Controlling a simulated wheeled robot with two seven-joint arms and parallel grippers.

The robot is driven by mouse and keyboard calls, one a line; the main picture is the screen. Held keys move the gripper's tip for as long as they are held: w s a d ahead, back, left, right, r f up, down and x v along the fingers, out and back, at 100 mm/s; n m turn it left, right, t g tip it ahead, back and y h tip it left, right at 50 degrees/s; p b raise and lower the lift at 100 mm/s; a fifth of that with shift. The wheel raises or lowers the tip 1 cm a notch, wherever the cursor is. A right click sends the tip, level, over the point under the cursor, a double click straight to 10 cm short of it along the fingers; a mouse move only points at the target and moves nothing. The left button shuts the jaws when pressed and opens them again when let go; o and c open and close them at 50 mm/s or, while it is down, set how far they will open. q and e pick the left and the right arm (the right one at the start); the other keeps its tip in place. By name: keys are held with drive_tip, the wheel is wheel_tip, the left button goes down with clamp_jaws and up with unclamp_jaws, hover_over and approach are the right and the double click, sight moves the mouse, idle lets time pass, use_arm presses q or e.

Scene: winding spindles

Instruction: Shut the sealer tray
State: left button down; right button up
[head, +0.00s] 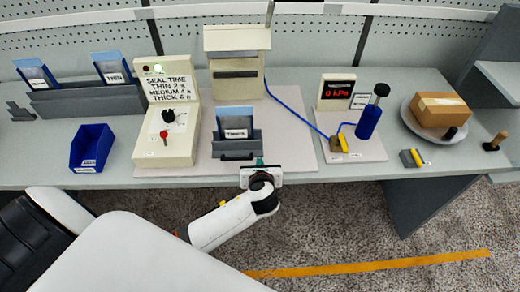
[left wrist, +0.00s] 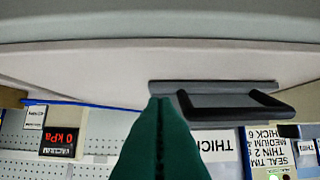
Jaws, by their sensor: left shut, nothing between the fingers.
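The sealer tray (head: 256,142) is a grey holder standing out in front of the cream sealer (head: 236,50), with a blue pouch (head: 235,120) labelled THICK upright in it. Its black handle (head: 238,156) faces me. The handle also shows upside down in the left wrist view (left wrist: 237,108). My left gripper (head: 259,162) is at the bench's front edge, just in front of the tray and slightly right of the handle. Its green fingers (left wrist: 160,105) are shut and empty, with tips close to the handle's end; I cannot tell whether they touch. My right gripper is out of view.
Left of the tray stands a seal time panel (head: 166,115) with a knob and red lever. A blue bin (head: 92,148) and pouch rack (head: 88,100) are further left. A vacuum gauge (head: 336,92) and blue bottle (head: 369,120) stand right. A blue hose crosses the bench.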

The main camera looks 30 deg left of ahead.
sight(259, 146)
use_arm(q)
drive_tip(key=w, duration=0.1)
drive_tip(key=w+a, duration=0.1)
drive_tip(key=w+a+f+p, duration=0.1)
drive_tip(key=w, duration=0.1)
drive_tip(key=shift+w+a, duration=0.45)
drive_tip(key=shift+w, duration=0.1)
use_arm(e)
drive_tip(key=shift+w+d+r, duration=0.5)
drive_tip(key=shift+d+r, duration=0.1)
